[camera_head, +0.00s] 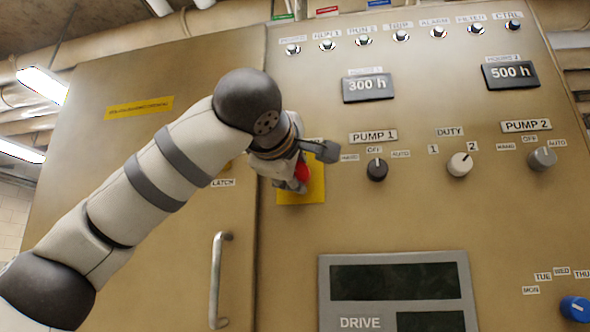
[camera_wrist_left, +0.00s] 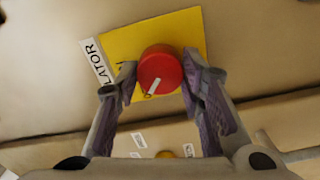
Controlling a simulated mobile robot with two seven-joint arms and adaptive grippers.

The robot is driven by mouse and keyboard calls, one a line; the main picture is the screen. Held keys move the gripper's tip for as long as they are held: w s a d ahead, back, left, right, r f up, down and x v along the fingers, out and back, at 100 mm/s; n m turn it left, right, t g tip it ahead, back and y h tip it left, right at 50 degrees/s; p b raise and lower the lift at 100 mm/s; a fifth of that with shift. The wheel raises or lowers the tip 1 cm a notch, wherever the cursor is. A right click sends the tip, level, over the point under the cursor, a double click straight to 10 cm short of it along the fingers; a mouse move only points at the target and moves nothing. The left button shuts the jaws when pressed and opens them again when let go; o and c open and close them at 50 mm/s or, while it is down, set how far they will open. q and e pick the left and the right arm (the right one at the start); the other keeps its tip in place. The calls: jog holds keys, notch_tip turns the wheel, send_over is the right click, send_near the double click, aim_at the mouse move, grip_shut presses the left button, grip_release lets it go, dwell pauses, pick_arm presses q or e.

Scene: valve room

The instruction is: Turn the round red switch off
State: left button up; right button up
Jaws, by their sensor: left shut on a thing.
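The round red switch (camera_wrist_left: 160,66) sits on a yellow square plate (camera_wrist_left: 118,43) and has a white pointer mark near its lower edge in the left wrist view. My left gripper (camera_wrist_left: 160,74) has one finger on each side of the switch and is shut on it. In the head view the gripper covers most of the switch, and only a bit of red (camera_head: 302,172) shows in front of the yellow plate (camera_head: 316,185). My right gripper is in neither view.
The cabinet panel carries a black PUMP 1 knob (camera_head: 377,169) right of the gripper, a white DUTY knob (camera_head: 460,164) and a grey PUMP 2 knob (camera_head: 542,158). A door handle (camera_head: 216,280) stands out below left. A display (camera_head: 398,257) is lower down.

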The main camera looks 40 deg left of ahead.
pick_arm(q)
jog(key=n, duration=0.4)
jog(key=shift+f+n, duration=0.1)
jog(key=shift+n, duration=2.1)
jog(key=o, duration=1.1)
jog(key=shift+o, duration=0.2)
jog(key=v, duration=1.2)
